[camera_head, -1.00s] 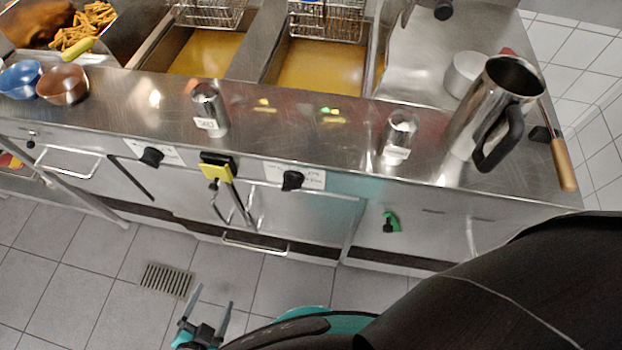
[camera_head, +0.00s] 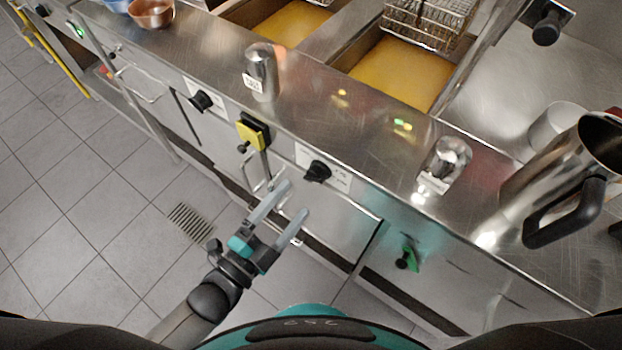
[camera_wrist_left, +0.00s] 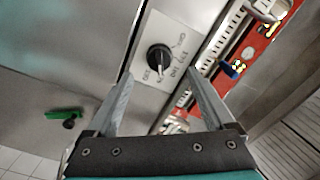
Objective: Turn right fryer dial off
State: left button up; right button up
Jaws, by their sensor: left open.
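The right fryer dial (camera_head: 317,171) is a black knob on a white label plate on the fryer's front panel. It also shows in the left wrist view (camera_wrist_left: 158,58), between and beyond the fingertips, with printed marks around it. My left gripper (camera_head: 290,199) is open and empty, below and a little left of the dial in the head view, apart from it. Its two grey fingers also show in the left wrist view (camera_wrist_left: 158,82). The left fryer dial (camera_head: 201,100) is a similar black knob further left. My right gripper is not in view.
A yellow switch box (camera_head: 252,132) sits between the dials. A green-backed knob (camera_head: 406,258) is lower right. Salt and pepper shakers (camera_head: 261,74) (camera_head: 444,163) and a steel jug (camera_head: 560,180) stand on the counter. Tiled floor (camera_head: 90,200) is clear at left.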

aim_at(311, 181)
pick_arm(q)
jog(key=x, duration=0.6)
jog(key=shift+s+b, duration=0.1)
jog(key=shift+b, duration=0.3)
jog(key=shift+w+d, duration=0.3)
jog(key=shift+w, duration=0.15)
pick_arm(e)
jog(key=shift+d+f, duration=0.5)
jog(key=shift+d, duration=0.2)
pick_arm(q)
jog(key=shift+c, duration=0.4)
jog(key=c, duration=1.3)
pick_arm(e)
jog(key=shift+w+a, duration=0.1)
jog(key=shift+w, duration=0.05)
